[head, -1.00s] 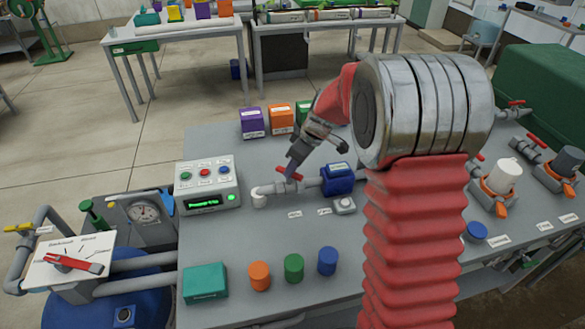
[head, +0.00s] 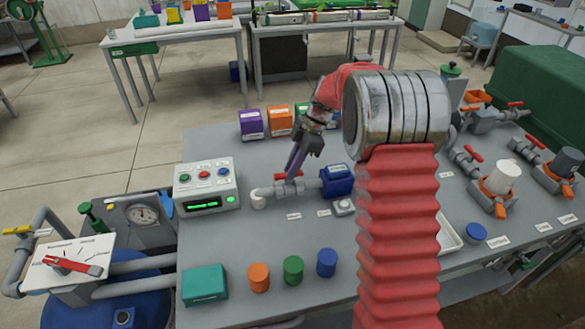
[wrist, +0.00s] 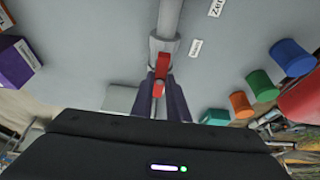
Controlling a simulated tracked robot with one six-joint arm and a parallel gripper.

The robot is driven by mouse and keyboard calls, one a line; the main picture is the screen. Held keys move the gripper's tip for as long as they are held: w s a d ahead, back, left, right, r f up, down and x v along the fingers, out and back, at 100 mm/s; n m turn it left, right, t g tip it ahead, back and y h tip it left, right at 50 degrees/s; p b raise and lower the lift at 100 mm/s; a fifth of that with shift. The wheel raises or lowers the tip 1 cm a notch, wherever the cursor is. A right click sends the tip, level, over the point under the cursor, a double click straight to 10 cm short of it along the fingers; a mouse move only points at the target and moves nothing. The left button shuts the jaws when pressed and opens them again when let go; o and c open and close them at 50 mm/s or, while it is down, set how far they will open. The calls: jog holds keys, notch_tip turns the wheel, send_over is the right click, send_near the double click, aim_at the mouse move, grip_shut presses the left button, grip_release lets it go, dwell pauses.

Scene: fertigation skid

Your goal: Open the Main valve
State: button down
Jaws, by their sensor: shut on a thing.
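The valve with a red lever (head: 287,177) sits on a grey pipe (head: 262,192) between the control box and a blue block (head: 338,181). A small label on the bench near it in the wrist view (wrist: 196,47) seems to read Main. My gripper (head: 291,178) reaches down onto the lever from above. In the wrist view my gripper (wrist: 158,98) has its two dark fingers on either side of the red lever (wrist: 162,67), shut on it. There the lever lies roughly in line with the pipe (wrist: 168,20). The fingertips partly hide the valve body.
A control box (head: 207,186) with buttons and a green display stands left. Purple (head: 251,124) and orange (head: 280,120) boxes stand behind. Teal (head: 205,284), orange (head: 259,277), green (head: 293,270) and blue (head: 327,262) pieces stand in front. My arm hides the bench's middle right.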

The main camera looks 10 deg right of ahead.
jog(key=shift+d, duration=0.1)
dwell(0.4)
jog(key=c, duration=1.7)
grip_release()
jog(key=v, duration=1.3)
jog(key=shift+w+r, duration=0.1)
jog(key=shift+r, duration=0.2)
